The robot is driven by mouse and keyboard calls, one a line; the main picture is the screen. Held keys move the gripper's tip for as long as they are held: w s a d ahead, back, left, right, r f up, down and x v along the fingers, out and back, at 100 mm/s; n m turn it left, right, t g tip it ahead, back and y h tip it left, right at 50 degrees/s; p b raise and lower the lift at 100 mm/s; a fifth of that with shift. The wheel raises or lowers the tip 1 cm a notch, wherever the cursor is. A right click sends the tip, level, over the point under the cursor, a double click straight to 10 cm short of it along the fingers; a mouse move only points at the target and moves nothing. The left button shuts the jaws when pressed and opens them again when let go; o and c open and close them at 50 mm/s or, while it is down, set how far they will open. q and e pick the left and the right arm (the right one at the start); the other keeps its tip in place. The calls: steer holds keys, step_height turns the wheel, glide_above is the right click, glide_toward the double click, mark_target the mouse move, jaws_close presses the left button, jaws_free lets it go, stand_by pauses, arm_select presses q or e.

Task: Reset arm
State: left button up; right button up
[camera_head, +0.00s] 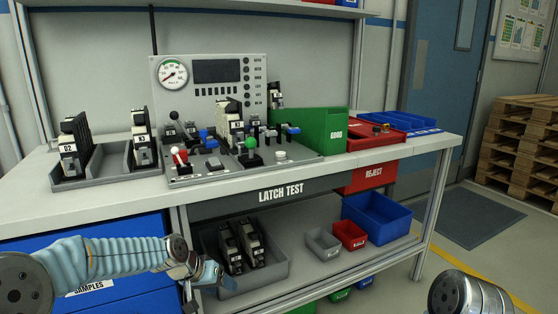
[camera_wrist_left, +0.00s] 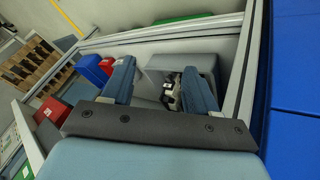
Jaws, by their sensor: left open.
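My left arm comes in from the left in the head view, in front of the bench. My left gripper (camera_head: 208,275) is low, by the front of the lower shelf and beside the grey bin there. In the left wrist view its two blue fingers (camera_wrist_left: 160,70) are spread apart with nothing between them. A grey bin with black-and-white parts shows beyond the fingers in that view. Only a rounded piece of my right arm shows at the bottom right of the head view. My right gripper is out of view.
The latch test bench (camera_head: 430,150) carries a grey tray (camera_head: 100,165), a gauge panel (camera_head: 210,85), a green GOOD bin (camera_head: 325,132) and a red REJECT bin (camera_head: 372,140). The lower shelf holds a grey bin (camera_head: 270,275) and a blue bin (camera_head: 378,218). Blue SAMPLES drawers (camera_head: 80,240) stand at left.

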arm_select(q)
steer(key=s+d+f+g, duration=0.15)
steer(key=s+f, duration=0.45)
steer(key=f, duration=0.7)
steer(key=s+d+f+n+g, duration=0.1)
steer(key=s+f, duration=0.7)
steer(key=s, duration=0.3)
steer(key=s+d+f+n+g, duration=0.1)
steer(key=s+d+f+n, duration=0.1)
steer(key=s+f, duration=0.6)
steer(key=s, duration=0.4)
steer(key=shift+g+y, duration=0.3)
steer(key=shift+g, duration=0.05)
